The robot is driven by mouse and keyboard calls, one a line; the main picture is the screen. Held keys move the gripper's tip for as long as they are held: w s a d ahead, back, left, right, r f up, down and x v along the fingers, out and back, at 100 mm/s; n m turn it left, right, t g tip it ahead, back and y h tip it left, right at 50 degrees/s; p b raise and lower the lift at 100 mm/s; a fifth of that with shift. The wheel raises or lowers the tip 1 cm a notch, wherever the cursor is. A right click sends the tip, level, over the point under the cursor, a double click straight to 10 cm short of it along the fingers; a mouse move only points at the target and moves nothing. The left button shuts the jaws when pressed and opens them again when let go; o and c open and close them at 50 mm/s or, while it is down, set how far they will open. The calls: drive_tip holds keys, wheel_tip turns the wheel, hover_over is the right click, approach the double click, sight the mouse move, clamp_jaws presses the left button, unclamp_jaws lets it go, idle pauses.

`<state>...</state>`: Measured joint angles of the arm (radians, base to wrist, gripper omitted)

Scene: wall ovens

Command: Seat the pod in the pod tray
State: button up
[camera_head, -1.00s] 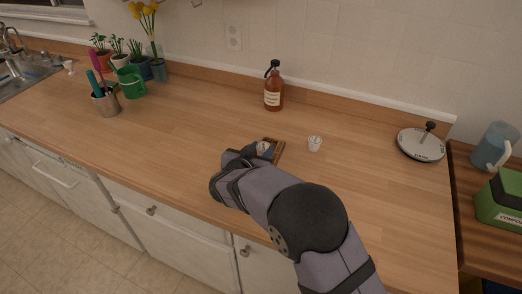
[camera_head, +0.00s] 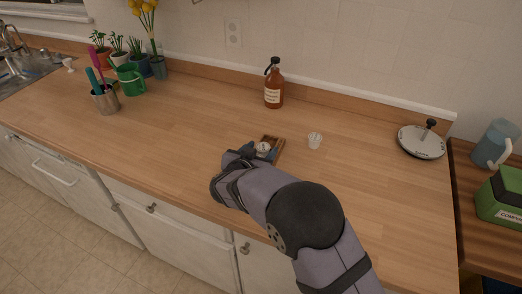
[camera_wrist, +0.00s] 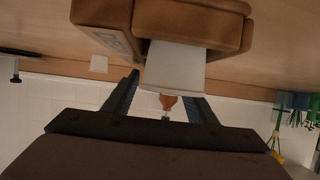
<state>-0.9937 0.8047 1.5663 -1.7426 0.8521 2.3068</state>
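The pod (camera_head: 263,147) is a small white cup at the brown wooden pod tray (camera_head: 279,150), near the counter's front middle. In the wrist view, which is upside down, the pod (camera_wrist: 174,68) overlaps the tray's near edge (camera_wrist: 188,18); its far end is hidden, so I cannot tell how deep it sits. My gripper (camera_head: 260,153) is at the tray with its fingers spread on either side of the pod. In the wrist view my gripper (camera_wrist: 165,88) shows a gap between the left finger and the pod; the right finger's tip is hidden behind the pod.
A second small white cup (camera_head: 315,141) stands right of the tray. A brown pump bottle (camera_head: 273,86) stands behind it. A round grey lid-like disc (camera_head: 421,142) lies at the right. A metal cup of utensils (camera_head: 106,99) and potted plants are left. The counter between is clear.

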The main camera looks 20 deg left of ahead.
drive_tip(key=shift+r, duration=0.1)
drive_tip(key=shift+r+p, duration=0.1)
drive_tip(key=shift+p, duration=0.35)
drive_tip(key=shift+s, duration=0.25)
drive_tip(key=b+v, duration=0.4)
drive_tip(key=v, duration=0.7)
drive_tip(key=shift+s+r, duration=0.1)
drive_tip(key=shift+s, duration=0.15)
